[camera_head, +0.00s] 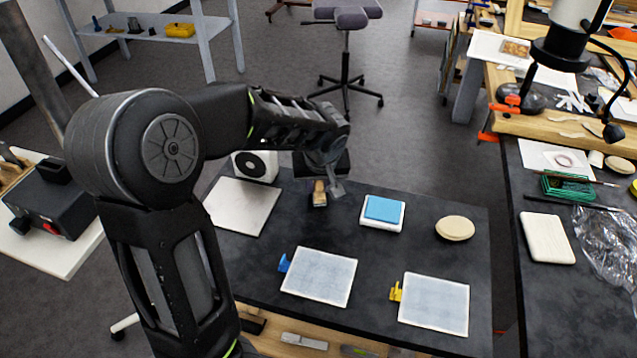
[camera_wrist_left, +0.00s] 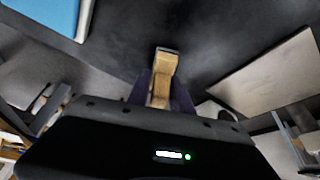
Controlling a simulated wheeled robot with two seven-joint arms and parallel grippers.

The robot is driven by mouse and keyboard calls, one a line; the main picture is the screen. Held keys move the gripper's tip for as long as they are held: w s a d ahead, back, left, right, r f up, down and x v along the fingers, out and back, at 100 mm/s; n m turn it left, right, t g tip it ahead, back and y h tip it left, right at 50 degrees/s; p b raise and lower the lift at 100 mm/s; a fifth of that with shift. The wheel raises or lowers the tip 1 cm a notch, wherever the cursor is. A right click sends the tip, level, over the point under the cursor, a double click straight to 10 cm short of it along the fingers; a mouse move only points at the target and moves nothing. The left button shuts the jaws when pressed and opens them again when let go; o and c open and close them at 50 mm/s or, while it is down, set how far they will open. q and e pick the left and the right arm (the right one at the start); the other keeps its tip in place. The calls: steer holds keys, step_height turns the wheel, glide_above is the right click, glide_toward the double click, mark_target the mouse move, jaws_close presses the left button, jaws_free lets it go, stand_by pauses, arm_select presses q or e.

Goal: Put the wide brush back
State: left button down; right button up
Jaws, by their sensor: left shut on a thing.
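The wide brush (camera_head: 319,194) has a pale wooden body and shows just below my left gripper (camera_head: 329,186) in the head view. In the left wrist view the brush (camera_wrist_left: 162,77) stands between the fingers, with a metal band near its far end. My left gripper (camera_wrist_left: 160,98) is shut on it, over the back part of the dark table (camera_head: 275,225). I cannot tell whether the brush touches the table. A dark block-like thing (camera_head: 340,166) is partly hidden behind the gripper. My right gripper is out of view.
A pale board (camera_head: 243,205) lies left of the brush. A blue pad on a white block (camera_head: 383,211) and an oval cream thing (camera_head: 455,228) lie right. Two grey-white panels with a blue tab (camera_head: 320,277) and yellow tab (camera_head: 435,303) lie in front. A white fan-like box (camera_head: 254,166) stands behind.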

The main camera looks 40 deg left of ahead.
arm_select(q)
steer(key=shift+f, duration=0.15)
steer(key=c, duration=1.1)
jaws_free()
steer(key=shift+c, duration=0.2)
steer(key=shift+r, duration=0.3)
steer(key=v, duration=1.2)
steer(key=shift+f, duration=0.15)
